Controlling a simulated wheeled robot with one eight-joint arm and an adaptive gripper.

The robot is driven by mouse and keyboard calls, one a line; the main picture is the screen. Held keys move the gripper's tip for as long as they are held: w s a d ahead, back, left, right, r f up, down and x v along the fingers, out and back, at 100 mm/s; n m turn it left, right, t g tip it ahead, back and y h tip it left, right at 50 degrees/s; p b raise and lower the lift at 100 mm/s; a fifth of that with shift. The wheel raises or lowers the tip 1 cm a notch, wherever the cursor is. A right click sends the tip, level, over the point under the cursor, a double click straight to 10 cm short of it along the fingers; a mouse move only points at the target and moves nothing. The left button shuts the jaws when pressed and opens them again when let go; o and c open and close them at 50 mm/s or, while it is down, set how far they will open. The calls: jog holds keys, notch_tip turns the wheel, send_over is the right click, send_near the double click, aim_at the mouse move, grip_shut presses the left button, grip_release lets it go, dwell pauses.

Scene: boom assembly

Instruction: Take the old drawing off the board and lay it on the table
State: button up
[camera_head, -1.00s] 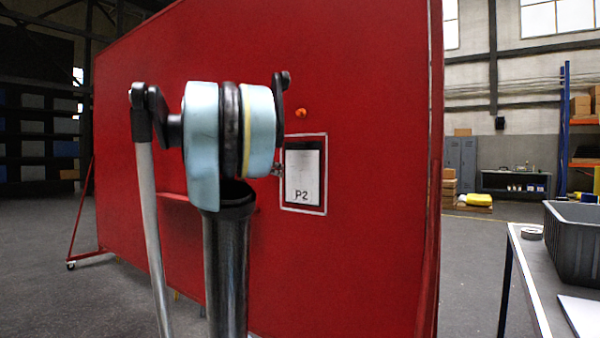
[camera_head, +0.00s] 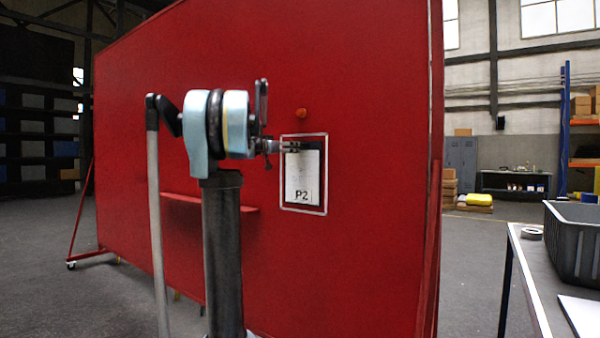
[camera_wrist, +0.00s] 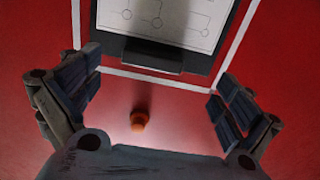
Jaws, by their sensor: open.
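The drawing (camera_head: 302,175), a white sheet marked P2, hangs on a dark backing inside a white outline on the red board (camera_head: 370,120). In the wrist view the drawing (camera_wrist: 165,15) shows line work with circles, and a dark clip (camera_wrist: 154,56) sits at its edge. My gripper (camera_head: 291,147) is in front of the drawing's upper part in the head view. In the wrist view my gripper (camera_wrist: 155,92) is open, with its fingers apart on either side and nothing between them. The table (camera_head: 530,265) stands at the right.
An orange knob (camera_head: 301,113) sticks out of the board above the outline. A red ledge (camera_head: 210,201) juts out at left. On the table are a grey crate (camera_head: 578,245), a roll of tape (camera_head: 532,233) and a white sheet (camera_head: 582,314).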

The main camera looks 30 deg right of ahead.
jog(key=shift+s+x, duration=0.15)
jog(key=shift+x, duration=1.8)
jog(key=shift+s+x, duration=0.15)
jog(key=shift+x, duration=1.8)
jog(key=shift+d, duration=0.1)
jog(key=c, duration=1.4)
